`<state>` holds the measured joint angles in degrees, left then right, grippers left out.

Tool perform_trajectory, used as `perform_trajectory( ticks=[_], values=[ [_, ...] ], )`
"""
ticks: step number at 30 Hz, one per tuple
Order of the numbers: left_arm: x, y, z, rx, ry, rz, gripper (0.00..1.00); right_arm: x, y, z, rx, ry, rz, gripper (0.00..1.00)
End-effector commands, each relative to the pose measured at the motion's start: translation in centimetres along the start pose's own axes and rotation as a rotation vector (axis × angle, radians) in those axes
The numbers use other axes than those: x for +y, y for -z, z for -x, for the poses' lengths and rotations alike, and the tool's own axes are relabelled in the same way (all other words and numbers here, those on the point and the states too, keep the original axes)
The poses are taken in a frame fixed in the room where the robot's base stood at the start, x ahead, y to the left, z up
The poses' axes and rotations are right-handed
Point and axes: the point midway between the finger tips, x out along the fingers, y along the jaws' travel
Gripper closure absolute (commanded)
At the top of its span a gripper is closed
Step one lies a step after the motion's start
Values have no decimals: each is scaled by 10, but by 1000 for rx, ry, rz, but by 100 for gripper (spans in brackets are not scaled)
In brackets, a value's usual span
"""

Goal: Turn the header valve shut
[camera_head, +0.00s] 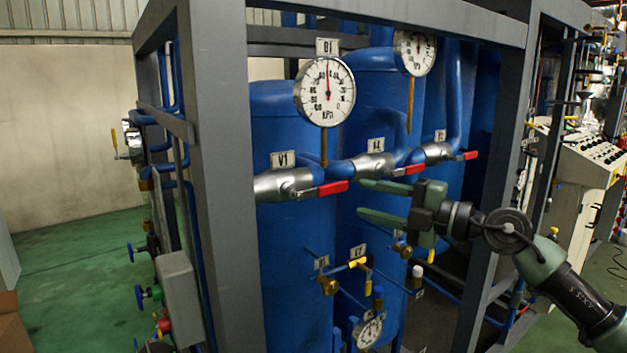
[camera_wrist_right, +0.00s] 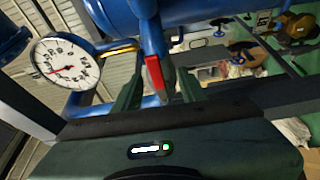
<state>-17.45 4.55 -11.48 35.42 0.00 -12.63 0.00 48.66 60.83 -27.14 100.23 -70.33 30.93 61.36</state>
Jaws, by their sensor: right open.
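A row of silver valves with red lever handles sits on the blue header pipe. The valve tagged V1 (camera_head: 284,185) has its red handle (camera_head: 333,188) pointing right, roughly along the pipe. The V4 valve (camera_head: 371,166) and a third valve (camera_head: 437,152) have similar red handles. My right gripper (camera_head: 364,199) is open, coming from the right, with its fingertips just right of the V1 handle. In the right wrist view, a red handle (camera_wrist_right: 155,76) shows between the open fingers (camera_wrist_right: 158,90); contact cannot be told. My left gripper is not in view.
A pressure gauge (camera_head: 325,91) stands above V1 and also shows in the wrist view (camera_wrist_right: 66,63). A grey frame post (camera_head: 222,180) rises at the left, another (camera_head: 497,200) at the right behind my arm. Small yellow-handled valves (camera_head: 357,263) sit below.

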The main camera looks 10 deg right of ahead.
Motion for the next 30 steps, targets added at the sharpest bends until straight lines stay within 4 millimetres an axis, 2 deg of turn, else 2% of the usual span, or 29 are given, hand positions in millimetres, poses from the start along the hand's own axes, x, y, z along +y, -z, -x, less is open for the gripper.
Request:
perform_trajectory(
  ticks=[1, 5, 15, 18, 29, 30],
  values=[
    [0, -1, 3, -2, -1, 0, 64, 10, 5, 3, 2, 13, 29, 58],
    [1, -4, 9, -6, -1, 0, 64, 16, 10, -3, 5, 22, 47, 58],
    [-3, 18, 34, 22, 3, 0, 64, 16, 10, -56, 5, 18, 43, 58],
    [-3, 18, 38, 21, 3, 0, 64, 15, 9, -66, 4, 18, 44, 58],
    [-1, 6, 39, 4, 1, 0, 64, 11, 9, -73, 2, 20, 45, 58],
    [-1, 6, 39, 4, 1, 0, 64, 11, 9, -73, 2, 20, 45, 64]
  ],
)
